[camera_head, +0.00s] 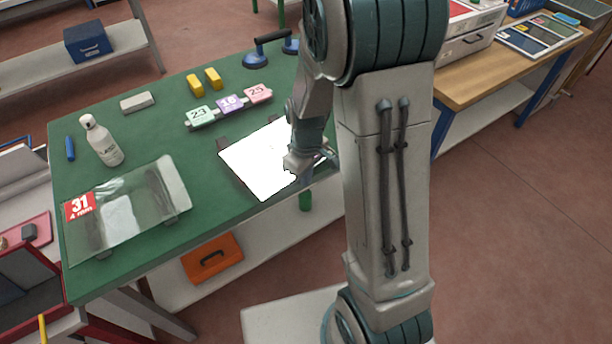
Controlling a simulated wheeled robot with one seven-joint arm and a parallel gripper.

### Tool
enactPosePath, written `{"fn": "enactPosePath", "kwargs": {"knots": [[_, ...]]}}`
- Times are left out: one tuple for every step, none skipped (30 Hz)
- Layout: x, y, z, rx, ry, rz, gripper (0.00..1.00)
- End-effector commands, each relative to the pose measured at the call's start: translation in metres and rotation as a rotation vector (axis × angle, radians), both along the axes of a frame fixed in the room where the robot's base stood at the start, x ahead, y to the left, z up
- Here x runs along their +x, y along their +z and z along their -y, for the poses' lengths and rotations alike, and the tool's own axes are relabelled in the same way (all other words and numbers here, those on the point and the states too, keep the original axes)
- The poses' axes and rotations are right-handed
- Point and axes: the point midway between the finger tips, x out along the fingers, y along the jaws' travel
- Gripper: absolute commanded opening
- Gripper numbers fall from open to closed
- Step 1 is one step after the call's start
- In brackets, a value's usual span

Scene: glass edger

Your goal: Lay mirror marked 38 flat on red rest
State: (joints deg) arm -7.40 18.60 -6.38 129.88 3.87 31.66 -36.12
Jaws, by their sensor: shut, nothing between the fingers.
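A bright white flat panel (258,163) lies on the green table, with dark pads showing at its edges. It may be a mirror, but I see no number 38 on it. My gripper (328,155) is at the panel's right end, over or beside it, and is shut and empty. My arm hides the panel's right part, and I cannot tell whether the gripper touches it. No red rest can be made out for certain on the table.
A clear glass pane (140,205) with a red label 31 lies on the green table (215,218). Behind are a white bottle (102,141), number blocks (230,105), yellow blocks (195,85) and a blue suction lifter (256,60). An orange box (213,258) sits below.

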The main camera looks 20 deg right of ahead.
Motion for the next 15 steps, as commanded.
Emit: {"fn": "enactPosePath", "kwargs": {"knots": [[0.001, 0.0, -0.001, 0.0, 0.001, 0.0, 0.0], [0.004, 0.0, -0.002, 0.0, 0.001, 0.0, 0.0], [0.007, -0.001, -0.005, 0.0, 0.002, 0.0, 0.0], [0.011, -0.001, -0.008, 0.0, 0.004, 0.0, 0.0], [0.016, -0.001, -0.011, 0.0, 0.004, 0.0, 0.0], [0.022, -0.001, -0.015, 0.001, 0.003, 0.001, 0.0], [0.026, -0.001, -0.018, 0.0, 0.004, 0.002, 0.0], [0.029, -0.001, -0.02, 0.001, 0.004, 0.002, 0.0], [0.033, -0.001, -0.023, 0.001, 0.003, 0.001, 0.0], [0.036, -0.001, -0.025, 0.001, 0.004, 0.001, 0.0], [0.038, -0.001, -0.027, 0.0, 0.004, 0.001, 0.0], [0.04, 0.0, -0.028, 0.0, 0.003, 0.002, 0.0], [0.041, 0.0, -0.028, 0.0, 0.003, 0.002, 0.0], [0.041, 0.0, -0.029, 0.0, 0.002, 0.002, 0.0], [0.041, 0.0, -0.029, 0.0, 0.002, 0.001, 0.0]]}}
